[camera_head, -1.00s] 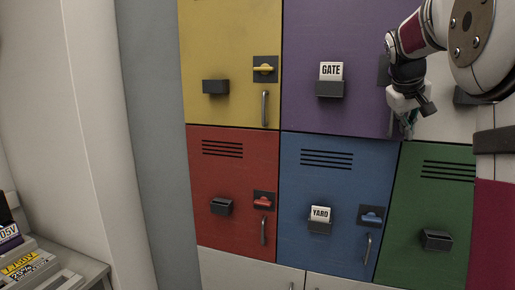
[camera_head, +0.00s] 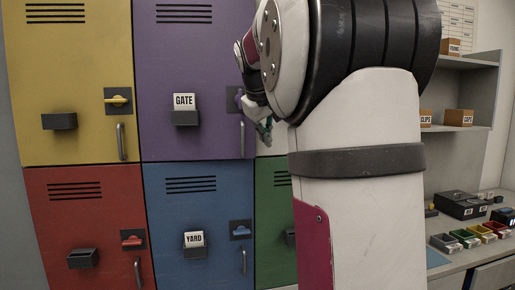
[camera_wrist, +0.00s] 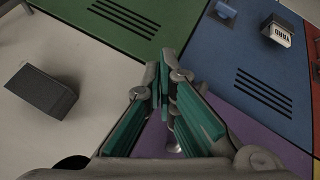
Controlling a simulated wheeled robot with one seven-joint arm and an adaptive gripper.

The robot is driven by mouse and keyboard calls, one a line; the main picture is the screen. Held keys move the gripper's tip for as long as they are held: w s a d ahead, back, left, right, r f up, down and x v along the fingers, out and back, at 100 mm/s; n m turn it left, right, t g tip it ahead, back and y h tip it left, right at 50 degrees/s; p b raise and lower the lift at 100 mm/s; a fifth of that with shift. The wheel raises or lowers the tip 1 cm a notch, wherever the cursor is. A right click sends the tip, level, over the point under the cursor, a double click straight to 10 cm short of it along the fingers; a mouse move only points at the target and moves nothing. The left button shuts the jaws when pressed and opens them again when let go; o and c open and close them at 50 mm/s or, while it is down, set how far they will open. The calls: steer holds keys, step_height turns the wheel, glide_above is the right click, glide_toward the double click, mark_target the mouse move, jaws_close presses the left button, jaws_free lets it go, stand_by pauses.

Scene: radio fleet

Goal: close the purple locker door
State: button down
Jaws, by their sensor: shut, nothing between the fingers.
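The purple locker door (camera_head: 195,60) is in the upper middle of the head view, with a GATE card (camera_head: 184,101) in its holder. It looks flush or nearly flush with its neighbours; I cannot tell whether a small gap remains. Its bar handle (camera_head: 242,138) is near its right edge, and its latch is partly hidden by my arm. My gripper (camera_head: 265,131) is shut and empty at the door's lower right corner. In the wrist view, the teal fingers (camera_wrist: 166,75) hide part of the purple door (camera_wrist: 235,128). I cannot tell whether they touch it.
Yellow (camera_head: 70,80), red (camera_head: 85,215), blue (camera_head: 200,205) and green (camera_head: 272,190) doors surround it, with a pale door (camera_wrist: 40,50) to its right. Handles and card holders stick out. A counter with trays (camera_head: 455,243) and shelves with boxes are at the right.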

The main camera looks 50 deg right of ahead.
steer(key=s+a+r+m+t+y+b, duration=0.2)
steer(key=s+a+r+m+t, duration=0.1)
steer(key=s+a+t, duration=0.4)
steer(key=g+p, duration=0.1)
steer(key=g, duration=0.1)
glide_toward(246, 153)
step_height(246, 153, down, 3)
steer(key=a, duration=0.2)
steer(key=shift+w+d+f, duration=0.1)
steer(key=shift+w+d, duration=0.15)
steer(key=shift+w, duration=0.1)
steer(key=shift+w+d+p, duration=0.45)
steer(key=shift+w+d, duration=0.85)
steer(key=shift+d, duration=0.15)
